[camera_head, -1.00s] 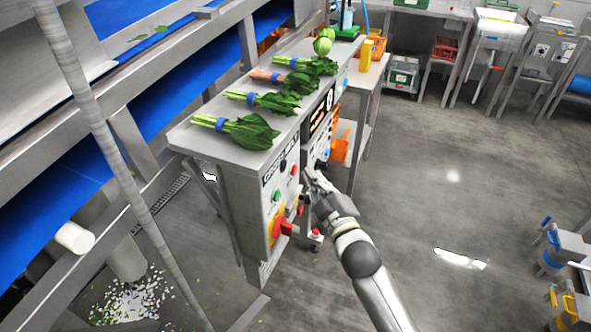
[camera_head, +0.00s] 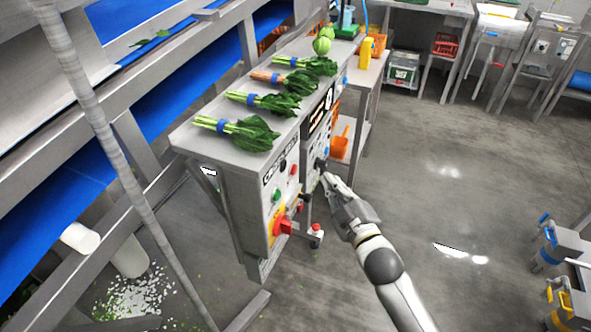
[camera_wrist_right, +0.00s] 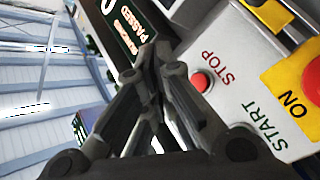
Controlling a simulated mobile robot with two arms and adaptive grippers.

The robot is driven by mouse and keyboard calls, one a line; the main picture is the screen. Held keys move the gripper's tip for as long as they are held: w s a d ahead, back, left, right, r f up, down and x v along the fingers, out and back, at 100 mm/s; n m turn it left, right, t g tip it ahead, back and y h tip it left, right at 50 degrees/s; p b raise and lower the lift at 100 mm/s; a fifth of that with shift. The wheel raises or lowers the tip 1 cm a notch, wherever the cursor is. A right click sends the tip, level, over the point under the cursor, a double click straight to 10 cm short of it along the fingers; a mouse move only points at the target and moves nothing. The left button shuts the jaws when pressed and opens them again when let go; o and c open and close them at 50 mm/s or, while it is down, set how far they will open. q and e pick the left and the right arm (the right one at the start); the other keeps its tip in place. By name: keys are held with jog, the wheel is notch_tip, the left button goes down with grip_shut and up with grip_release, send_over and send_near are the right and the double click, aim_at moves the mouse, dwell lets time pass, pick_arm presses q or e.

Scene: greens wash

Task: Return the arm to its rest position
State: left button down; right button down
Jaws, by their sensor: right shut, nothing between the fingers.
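My right arm comes in from the bottom right of the head view. Its gripper (camera_head: 327,178) is in front of the control panel side of the steel cabinet, apart from the greens on top. In the right wrist view the right gripper (camera_wrist_right: 150,62) has its fingers together, shut and empty. Behind the fingers the panel shows a red STOP button (camera_wrist_right: 201,81), the word START, a yellow ON plate (camera_wrist_right: 292,82) and a display reading PASSED (camera_wrist_right: 125,28). My left gripper is not in view.
Bunches of greens (camera_head: 250,132) with blue bands lie on the cabinet top (camera_head: 187,136). A red switch (camera_head: 281,225) sticks out from the cabinet's end. Blue conveyor belts (camera_head: 60,205) run along the left. The grey floor (camera_head: 470,170) to the right is largely clear.

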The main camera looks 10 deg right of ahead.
jog(key=s+d+f+m+g+h, duration=0.1)
jog(key=s+f+m+g, duration=0.3)
jog(key=f, duration=0.9)
jog(key=s+d+f+n+g, duration=0.15)
jog(key=s+f, duration=0.35)
jog(key=f, duration=0.7)
jog(key=s+f+m+g+h, duration=0.1)
jog(key=s+f+m+g, duration=0.3)
jog(key=f, duration=0.9)
jog(key=s+f+m+g, duration=0.1)
jog(key=s+f, duration=0.5)
jog(key=s, duration=0.6)
jog(key=s+d+f+m+g, duration=0.1)
jog(key=s+f+g, duration=0.3)
jog(key=s, duration=0.8)
jog(key=s+d+f+m+g+h, duration=0.1)
jog(key=s+f+g, duration=0.2)
jog(key=s+f, duration=0.6)
jog(key=s, duration=0.3)
jog(key=shift+s, duration=0.4)
jog(key=shift+f, duration=0.1)
